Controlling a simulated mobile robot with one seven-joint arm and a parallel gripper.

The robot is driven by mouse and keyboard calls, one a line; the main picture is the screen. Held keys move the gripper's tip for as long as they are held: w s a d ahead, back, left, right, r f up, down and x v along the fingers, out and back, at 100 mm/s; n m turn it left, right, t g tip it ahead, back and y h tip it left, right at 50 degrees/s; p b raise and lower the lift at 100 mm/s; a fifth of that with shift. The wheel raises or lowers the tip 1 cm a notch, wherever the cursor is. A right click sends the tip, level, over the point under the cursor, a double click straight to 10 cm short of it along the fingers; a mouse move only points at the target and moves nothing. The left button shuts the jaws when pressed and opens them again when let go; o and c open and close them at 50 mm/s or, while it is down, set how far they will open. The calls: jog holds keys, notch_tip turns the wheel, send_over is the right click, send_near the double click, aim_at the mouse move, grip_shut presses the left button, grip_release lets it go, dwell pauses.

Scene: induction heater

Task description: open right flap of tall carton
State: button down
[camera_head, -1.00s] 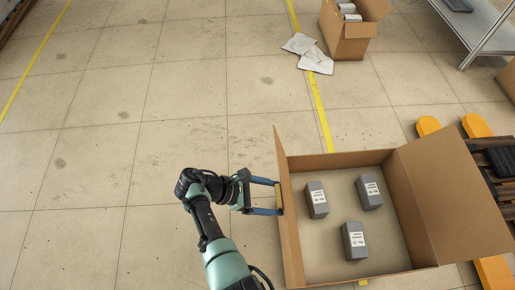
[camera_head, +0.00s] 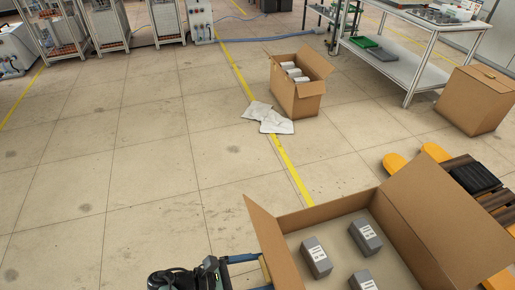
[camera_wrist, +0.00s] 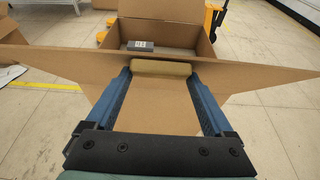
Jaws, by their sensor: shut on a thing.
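A large brown carton (camera_head: 413,223) stands open at the lower right of the head view. Its flap on the picture's left (camera_head: 277,241) is raised and leans outward. My gripper (camera_head: 264,272) is at the outer face of this flap, partly cut off by the bottom edge. The carton's opposite flap (camera_head: 447,215) stands folded outward. Grey labelled boxes (camera_head: 316,257) lie inside the carton.
A smaller open carton (camera_head: 298,101) and flat white bags (camera_head: 267,117) are on the floor behind. A closed carton (camera_head: 475,101) stands at right, beside a metal table (camera_head: 385,66). A yellow pallet truck (camera_head: 394,162) is behind the large carton. Floor at left is clear.

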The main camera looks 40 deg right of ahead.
jog(key=shift+c, duration=0.8)
grip_release()
jog(key=shift+s+d+f, duration=0.15)
jog(key=shift+s+f, duration=0.2)
jog(key=shift+f, duration=0.05)
jog(key=shift+o, duration=0.8)
jog(key=shift+w+d, duration=0.1)
jog(key=shift+w, duration=0.05)
jog(key=b+v, duration=0.2)
jog(key=v, duration=1.1)
